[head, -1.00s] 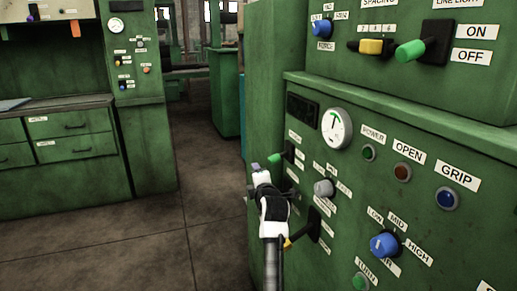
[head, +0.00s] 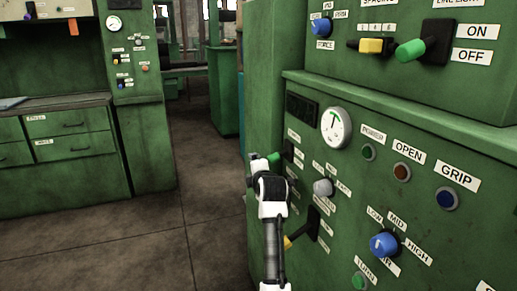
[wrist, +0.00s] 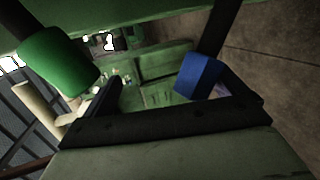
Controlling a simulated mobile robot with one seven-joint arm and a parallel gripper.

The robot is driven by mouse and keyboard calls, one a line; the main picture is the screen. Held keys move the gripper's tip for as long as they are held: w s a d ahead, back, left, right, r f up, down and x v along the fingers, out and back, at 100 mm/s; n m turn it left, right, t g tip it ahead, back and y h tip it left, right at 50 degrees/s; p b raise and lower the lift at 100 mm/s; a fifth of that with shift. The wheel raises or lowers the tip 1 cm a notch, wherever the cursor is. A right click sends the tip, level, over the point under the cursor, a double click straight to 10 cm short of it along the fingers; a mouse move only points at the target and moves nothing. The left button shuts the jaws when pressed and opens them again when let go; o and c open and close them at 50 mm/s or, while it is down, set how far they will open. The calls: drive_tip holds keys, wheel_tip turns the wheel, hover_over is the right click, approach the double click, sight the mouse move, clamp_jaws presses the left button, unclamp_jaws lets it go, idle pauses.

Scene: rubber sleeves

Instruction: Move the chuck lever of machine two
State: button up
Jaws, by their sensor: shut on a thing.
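A lever with a bright green handle (head: 274,157) sticks out from the left edge of the green machine's lower front panel. My gripper (head: 260,164), white and black, is at this lever, its fingertips beside the green handle. In the wrist view the green handle (wrist: 60,60) looms large at the upper left, close to a dark finger. My gripper is shut on the green-handled lever; the exact contact is partly hidden. A blue block (wrist: 201,75) shows on the right of the wrist view. The lever's label is too small to read.
Close by on the panel are a grey knob (head: 323,187), a yellow-tipped black lever (head: 290,241), a gauge (head: 336,127) and a blue knob (head: 384,244). Another green lever (head: 411,48) is on the upper panel. Open floor (head: 190,215) lies to the left.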

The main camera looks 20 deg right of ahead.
drive_tip(key=shift+s+d+r, duration=0.1)
drive_tip(key=shift+s+r, duration=0.35)
drive_tip(key=shift+s, duration=0.35)
drive_tip(key=shift+s+d+r, duration=0.1)
drive_tip(key=shift+s+r, duration=0.4)
drive_tip(key=shift+s, duration=0.25)
drive_tip(key=shift+s+d+r, duration=0.1)
drive_tip(key=shift+s+r, duration=0.35)
drive_tip(key=shift+s, duration=0.35)
drive_tip(key=c, duration=0.4)
drive_tip(key=v, duration=0.3)
drive_tip(key=shift+s+d+p, duration=0.1)
drive_tip(key=shift+d+p, duration=0.2)
drive_tip(key=shift+p, duration=0.05)
drive_tip(key=shift+c, duration=0.9)
drive_tip(key=f+v, duration=0.1)
drive_tip(key=v, duration=0.7)
drive_tip(key=shift+s+f+p, duration=0.25)
drive_tip(key=shift+s+p, duration=0.15)
drive_tip(key=shift+a, duration=0.1)
